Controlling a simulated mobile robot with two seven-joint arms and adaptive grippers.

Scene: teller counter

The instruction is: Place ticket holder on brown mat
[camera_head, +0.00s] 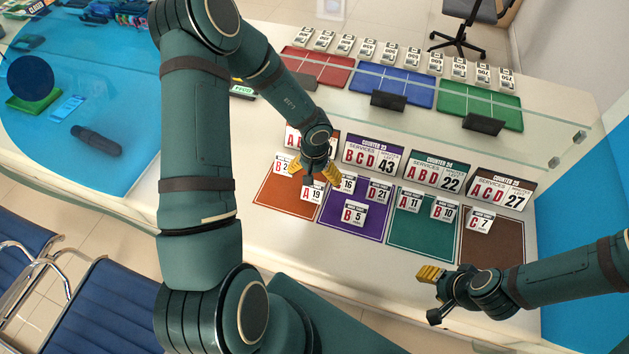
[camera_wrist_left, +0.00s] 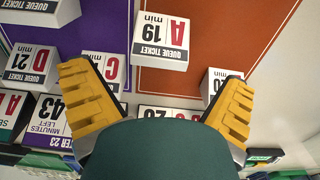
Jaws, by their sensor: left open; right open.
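The brown mat (camera_head: 488,255) lies at the right end of the mat row, with a white ticket holder marked C 7 (camera_head: 480,220) on its upper left. My left gripper (camera_head: 317,177) is open and empty over the edge between the orange mat (camera_head: 277,204) and the purple mat (camera_head: 352,228). A ticket holder marked A 19 (camera_head: 312,191) stands on the orange mat's right edge; it also shows ahead of the fingers (camera_wrist_left: 158,85) in the left wrist view (camera_wrist_left: 161,38). My right gripper (camera_head: 432,288) is open and empty at the counter's front, left of the brown mat.
Other ticket holders stand on the orange, purple and green (camera_head: 418,222) mats. Behind them is a row of counter signs (camera_head: 437,174) and a glass pane with more mats and holders beyond. The brown mat's lower part is bare.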

